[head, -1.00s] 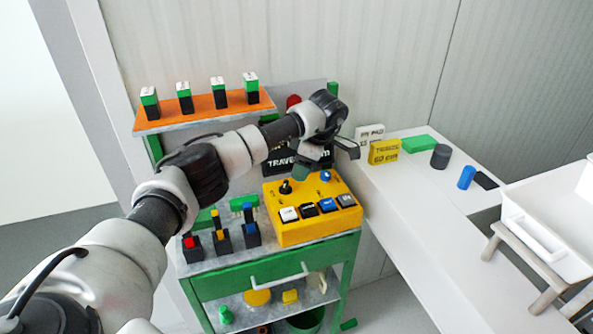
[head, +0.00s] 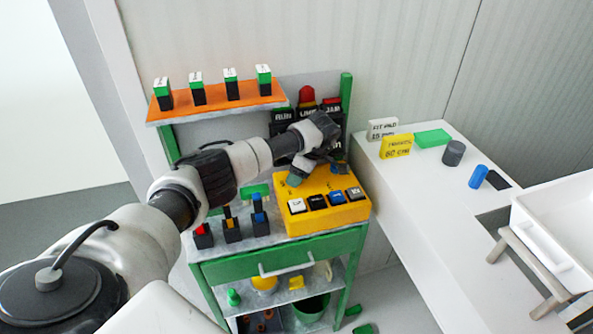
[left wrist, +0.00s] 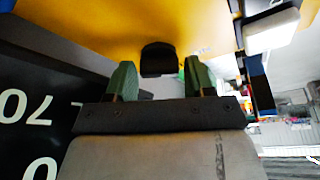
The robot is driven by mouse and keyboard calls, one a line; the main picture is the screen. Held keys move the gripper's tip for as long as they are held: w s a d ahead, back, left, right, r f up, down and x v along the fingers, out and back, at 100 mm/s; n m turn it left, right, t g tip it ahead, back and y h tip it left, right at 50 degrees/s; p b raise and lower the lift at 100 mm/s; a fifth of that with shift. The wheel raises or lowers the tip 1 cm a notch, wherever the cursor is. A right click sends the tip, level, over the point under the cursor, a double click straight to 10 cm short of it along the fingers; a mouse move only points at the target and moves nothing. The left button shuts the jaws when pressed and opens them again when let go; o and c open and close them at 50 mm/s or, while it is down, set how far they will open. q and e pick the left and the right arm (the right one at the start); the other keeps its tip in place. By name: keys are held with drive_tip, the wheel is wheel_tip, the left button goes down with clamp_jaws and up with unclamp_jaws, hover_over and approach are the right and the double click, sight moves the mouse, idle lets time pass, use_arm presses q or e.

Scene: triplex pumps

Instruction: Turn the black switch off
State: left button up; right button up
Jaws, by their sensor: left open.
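The yellow control box (head: 328,215) stands on the green cart. Its front slope has a row of white, black and blue buttons. In the left wrist view, a black switch (left wrist: 158,59) stands out from the yellow surface (left wrist: 100,30), between the two green fingertips. My left gripper (left wrist: 160,78) is open, with a finger on either side of the switch and visible gaps to it. In the head view my left gripper (head: 308,174) is over the box's back left part and hides the switch. The switch's on or off position cannot be told. My right gripper is not in view.
An orange shelf (head: 217,104) with several green-and-black blocks is above the cart at the back. Small red, yellow and blue switches (head: 231,230) stand left of the box. A black panel with red tops (head: 306,97) is behind the gripper. A white table (head: 425,215) lies right.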

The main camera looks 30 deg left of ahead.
use_arm(q)
drive_tip(key=shift+c, duration=0.4)
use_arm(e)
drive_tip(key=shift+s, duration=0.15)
